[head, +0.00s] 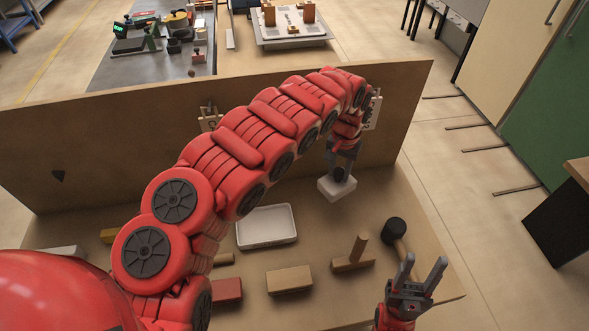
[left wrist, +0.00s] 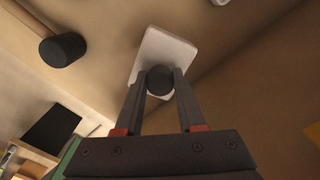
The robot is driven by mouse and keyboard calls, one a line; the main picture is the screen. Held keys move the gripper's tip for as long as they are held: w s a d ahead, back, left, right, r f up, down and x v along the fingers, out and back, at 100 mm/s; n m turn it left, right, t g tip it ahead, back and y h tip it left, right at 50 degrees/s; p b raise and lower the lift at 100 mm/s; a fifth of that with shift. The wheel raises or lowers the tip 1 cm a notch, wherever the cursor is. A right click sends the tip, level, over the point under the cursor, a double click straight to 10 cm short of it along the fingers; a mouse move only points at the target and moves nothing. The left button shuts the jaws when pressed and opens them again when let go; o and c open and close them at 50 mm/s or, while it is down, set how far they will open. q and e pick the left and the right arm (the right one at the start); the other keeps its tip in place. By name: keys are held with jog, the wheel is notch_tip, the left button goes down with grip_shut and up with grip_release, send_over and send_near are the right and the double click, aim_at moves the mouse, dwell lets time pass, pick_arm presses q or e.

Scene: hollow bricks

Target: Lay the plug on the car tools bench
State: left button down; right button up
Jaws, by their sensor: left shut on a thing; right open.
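My left gripper (head: 343,160) reaches over the wooden bench (head: 330,300) and is shut on a dark round piece, which looks like the plug (left wrist: 160,80). A white block (head: 337,190) is directly beyond the fingertips, against this piece; it also shows in the left wrist view (left wrist: 152,48). I cannot tell whether the two are joined, or whether the block touches the bench top. My right gripper (head: 425,272) is open and empty near the bench's right front. Which surface is the car tools bench is not marked.
A white tray (head: 266,227), a black-headed mallet (head: 394,230), a wooden block with an upright peg (head: 353,256), a tan block (head: 289,280) and a red block (head: 227,290) lie on the bench. An upright board (head: 100,150) closes its back. Grey table (head: 150,70) with tools stands behind.

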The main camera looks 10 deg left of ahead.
aim_at(338, 181)
pick_arm(q)
jog(key=shift+s+d+f, duration=0.1)
jog(key=shift+f, duration=0.25)
notch_tip(338, 181, down, 5)
jog(key=shift+f+p, duration=0.15)
jog(key=shift+p, duration=0.8)
jog(key=shift+f, duration=0.4)
notch_tip(338, 181, down, 2)
jog(key=shift+f, duration=0.55)
jog(key=shift+r, duration=0.1)
jog(key=c, duration=0.9)
grip_release()
jog(key=o, duration=0.4)
